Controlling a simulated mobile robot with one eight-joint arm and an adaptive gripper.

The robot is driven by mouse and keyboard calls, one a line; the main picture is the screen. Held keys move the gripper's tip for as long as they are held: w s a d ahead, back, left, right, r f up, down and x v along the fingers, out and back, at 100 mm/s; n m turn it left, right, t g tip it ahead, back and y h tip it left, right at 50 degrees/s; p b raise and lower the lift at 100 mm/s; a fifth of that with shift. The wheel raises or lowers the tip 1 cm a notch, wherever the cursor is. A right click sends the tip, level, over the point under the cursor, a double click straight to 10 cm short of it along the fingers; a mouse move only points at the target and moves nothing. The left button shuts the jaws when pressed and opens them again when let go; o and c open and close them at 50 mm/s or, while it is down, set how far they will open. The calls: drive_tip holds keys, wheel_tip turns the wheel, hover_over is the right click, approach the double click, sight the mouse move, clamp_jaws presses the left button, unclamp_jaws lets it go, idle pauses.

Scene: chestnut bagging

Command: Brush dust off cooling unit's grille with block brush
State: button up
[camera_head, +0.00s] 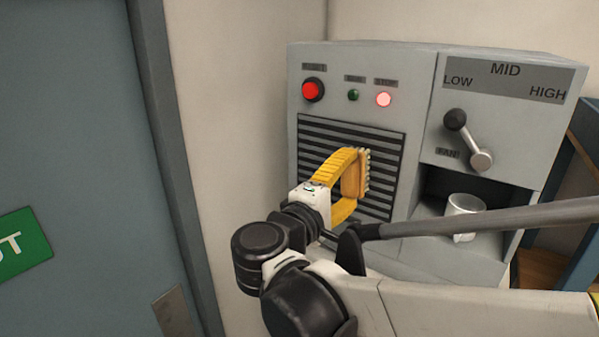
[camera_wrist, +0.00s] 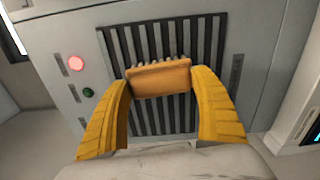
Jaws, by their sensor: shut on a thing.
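The cooling unit (camera_head: 366,59) is a grey box with a dark slatted grille (camera_head: 382,137) on its front left. My gripper (camera_head: 350,183) has yellow fingers and is shut on the block brush, a small tan wooden block (camera_head: 354,178) with pale bristles. In the head view the bristles face the grille and look close to or touching it; I cannot tell which. In the wrist view the block brush (camera_wrist: 159,78) sits between the two yellow fingertips, over the upper middle of the grille (camera_wrist: 166,117). The bristles point away from me. I cannot make out dust on the slats.
Above the grille are a red button (camera_head: 313,90), a green light (camera_head: 353,95) and a lit red light (camera_head: 383,99). A fan lever (camera_head: 468,140) sits right of the grille, above a recess with a white mug (camera_head: 464,214). A blue-grey door (camera_head: 75,130) stands left.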

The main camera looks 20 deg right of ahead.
drive_tip(key=shift+r+p, duration=0.6)
drive_tip(key=shift+r, duration=0.2)
drive_tip(key=w+a+b, duration=0.4)
drive_tip(key=w+a, duration=0.2)
drive_tip(key=w, duration=0.3)
drive_tip(key=shift+w+a, duration=0.25)
drive_tip(key=shift+a, duration=0.15)
drive_tip(key=shift+s+a+f, duration=0.1)
drive_tip(key=shift+v, duration=2.95)
drive_tip(key=v, duration=0.3)
